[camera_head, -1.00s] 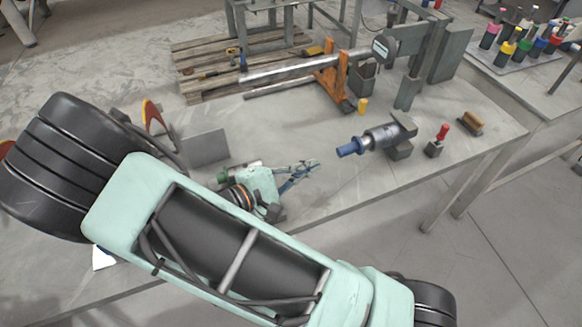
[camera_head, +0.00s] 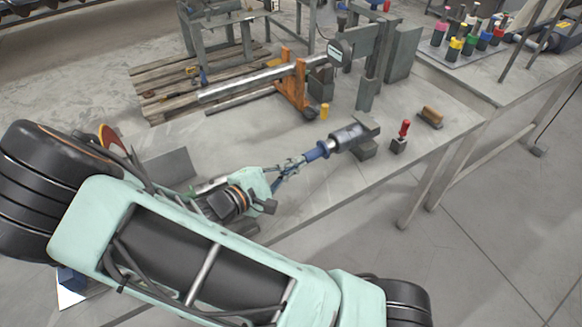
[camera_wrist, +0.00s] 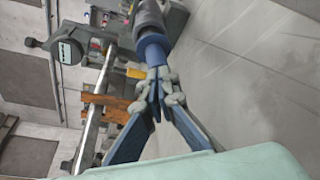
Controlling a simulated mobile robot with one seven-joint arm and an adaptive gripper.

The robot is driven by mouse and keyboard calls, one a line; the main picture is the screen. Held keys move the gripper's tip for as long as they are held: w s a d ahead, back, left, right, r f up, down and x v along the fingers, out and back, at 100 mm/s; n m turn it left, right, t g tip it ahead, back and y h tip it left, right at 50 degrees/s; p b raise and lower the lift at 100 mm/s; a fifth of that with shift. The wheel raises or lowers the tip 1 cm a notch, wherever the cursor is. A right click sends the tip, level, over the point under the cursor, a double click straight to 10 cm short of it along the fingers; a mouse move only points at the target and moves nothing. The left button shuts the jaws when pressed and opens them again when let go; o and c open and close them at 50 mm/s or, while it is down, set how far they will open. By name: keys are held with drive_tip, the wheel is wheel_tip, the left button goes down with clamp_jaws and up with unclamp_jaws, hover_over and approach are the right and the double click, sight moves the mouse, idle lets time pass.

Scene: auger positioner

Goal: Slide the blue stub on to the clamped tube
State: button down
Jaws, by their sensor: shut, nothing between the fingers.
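The blue stub (camera_head: 317,152) sits in line with the near end of the grey clamped tube (camera_head: 349,138), its wider collar toward the tube. How far it sits on the tube I cannot tell. A dark grey clamp block (camera_head: 366,150) holds the tube's far end over the bench. My gripper (camera_head: 299,162) is shut and empty, its fingertips at the stub's free end; whether they touch it is unclear. In the wrist view my gripper (camera_wrist: 158,75) points at the round end of the blue stub (camera_wrist: 154,48), with the grey tube (camera_wrist: 149,16) behind it.
An orange stand (camera_head: 293,80) carries a long metal bar at the back. A yellow cylinder (camera_head: 324,111), a red-handled tool (camera_head: 404,130) and a brush (camera_head: 431,116) stand on the bench.

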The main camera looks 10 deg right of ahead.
drive_tip(key=shift+d, duration=0.35)
idle(0.4)
drive_tip(key=shift+a, duration=0.1)
drive_tip(key=shift+s+a, duration=0.3)
drive_tip(key=shift+a, duration=0.55)
drive_tip(key=shift+s+a, duration=0.25)
drive_tip(key=shift+a, duration=0.55)
drive_tip(key=v, duration=1)
drive_tip(key=shift+s+r, duration=0.1)
drive_tip(key=shift+r, duration=0.05)
drive_tip(key=shift+s+a, duration=0.2)
drive_tip(key=shift+a, duration=0.1)
drive_tip(key=shift+d+r, duration=0.1)
